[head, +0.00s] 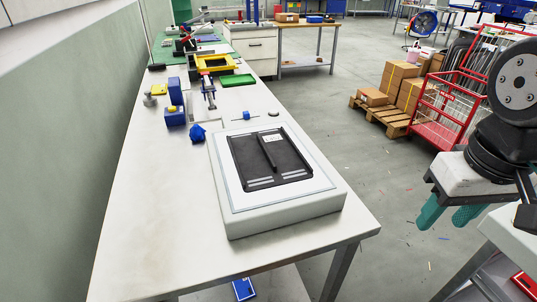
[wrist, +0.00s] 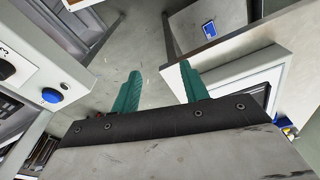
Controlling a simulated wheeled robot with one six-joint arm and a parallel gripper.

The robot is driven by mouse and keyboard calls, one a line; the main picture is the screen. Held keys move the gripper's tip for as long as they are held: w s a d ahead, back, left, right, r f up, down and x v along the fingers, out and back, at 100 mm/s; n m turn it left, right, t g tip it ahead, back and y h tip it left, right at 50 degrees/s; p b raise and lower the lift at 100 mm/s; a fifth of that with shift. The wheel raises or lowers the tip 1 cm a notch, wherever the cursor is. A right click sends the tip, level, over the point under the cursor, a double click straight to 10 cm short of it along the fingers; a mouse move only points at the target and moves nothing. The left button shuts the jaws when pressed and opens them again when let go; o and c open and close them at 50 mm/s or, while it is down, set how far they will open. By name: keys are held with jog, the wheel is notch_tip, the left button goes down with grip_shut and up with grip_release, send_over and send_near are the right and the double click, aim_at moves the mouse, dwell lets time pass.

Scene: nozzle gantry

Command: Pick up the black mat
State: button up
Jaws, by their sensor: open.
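The black mat (head: 284,171) lies flat on a low white platform (head: 222,192) on the long white table. It has a raised black ridge in its middle, a small white label and pale stripes along its near edge. My gripper (head: 446,217) is off to the right of the table, well apart from the mat, with its teal fingers pointing down. The gripper also shows in the wrist view (wrist: 158,72), open, with nothing between its fingers. A dark edge at the right of the wrist view is mostly hidden, and I cannot tell whether it is the mat.
Blue blocks (head: 175,116), a crumpled blue piece (head: 198,133) and a green tray (head: 237,80) lie farther along the table (head: 150,215). A red cage trolley (head: 438,118) and a pallet with boxes (head: 384,118) stand behind. Floor is open between table and gripper.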

jog(key=w+a+f+n+g+h, duration=0.1)
jog(key=w+a+f+n+h, duration=0.2)
jog(key=w+f+n+h, duration=0.35)
jog(key=n+t+y, duration=0.1)
jog(key=n+t, duration=1)
jog(key=n, duration=1.1)
send_near(266, 149)
jog(key=shift+m, duration=0.25)
jog(key=s+d, duration=0.1)
jog(key=d, duration=0.2)
jog(key=s+d+f, duration=0.1)
jog(key=d, duration=0.2)
jog(key=s+d, duration=0.1)
jog(key=d, duration=0.2)
jog(key=shift+f, duration=0.4)
jog(key=w+a+n+y, duration=0.1)
jog(key=a+n, duration=0.1)
jog(key=w+a+n+t+y, duration=0.1)
jog(key=a+n, duration=0.1)
jog(key=w+a+r+n+t+y, duration=0.1)
jog(key=a+n+y, duration=0.1)
jog(key=shift+a, duration=0.25)
jog(key=shift+w+f+n, duration=0.1)
jog(key=shift+n, duration=0.3)
jog(key=x, duration=0.7)
jog(key=shift+w+d+f, duration=0.15)
jog(key=shift+d, duration=0.05)
